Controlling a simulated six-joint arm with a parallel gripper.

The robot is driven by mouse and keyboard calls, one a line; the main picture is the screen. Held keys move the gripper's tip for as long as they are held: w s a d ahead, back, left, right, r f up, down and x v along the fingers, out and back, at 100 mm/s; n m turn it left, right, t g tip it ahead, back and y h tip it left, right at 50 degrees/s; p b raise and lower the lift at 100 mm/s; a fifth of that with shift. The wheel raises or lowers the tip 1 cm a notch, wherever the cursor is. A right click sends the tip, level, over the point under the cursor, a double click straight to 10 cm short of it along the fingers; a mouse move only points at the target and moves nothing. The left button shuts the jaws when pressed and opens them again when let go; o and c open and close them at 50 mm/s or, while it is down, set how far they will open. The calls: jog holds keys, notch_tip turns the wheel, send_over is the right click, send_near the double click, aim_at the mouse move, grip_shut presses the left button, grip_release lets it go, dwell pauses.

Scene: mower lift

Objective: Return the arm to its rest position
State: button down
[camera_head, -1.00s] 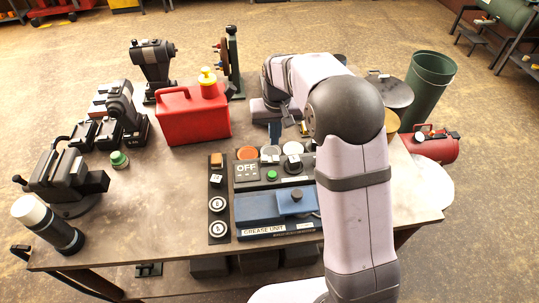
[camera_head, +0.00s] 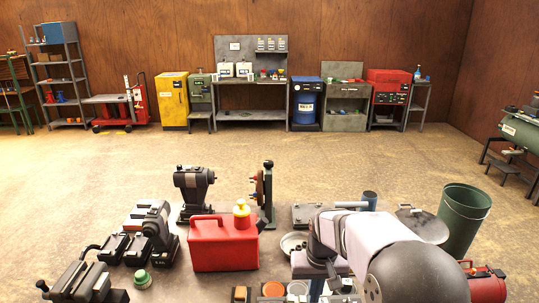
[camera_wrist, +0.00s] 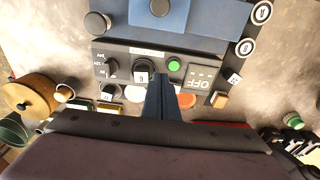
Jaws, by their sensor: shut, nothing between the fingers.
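My arm's pale pink links and dark grey joint (camera_head: 415,272) fill the lower right of the head view. The wrist hangs over the bench beside the red can, and the fingertips are hard to make out there. In the wrist view my gripper (camera_wrist: 161,90) points down with its blue-grey fingers together and nothing between them. It is over the control panel (camera_wrist: 120,72) with the OFF sign (camera_wrist: 201,84), green button (camera_wrist: 174,64) and black knob (camera_wrist: 143,71). The gap to the panel cannot be judged.
A green bin (camera_head: 462,218) and red tank (camera_head: 486,284) are at right. In the wrist view, the blue grease unit (camera_wrist: 196,18) lies beyond the panel. Open floor separates bench and wall equipment.

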jog(key=s+d+g+p, duration=0.1)
jog(key=s+d+p, duration=0.1)
jog(key=s, duration=1.9)
jog(key=shift+d+p, duration=0.35)
jog(key=shift+d, duration=0.1)
notch_tip(320, 180, down, 15)
jog(key=b, duration=1.5)
jog(key=shift+r, duration=0.1)
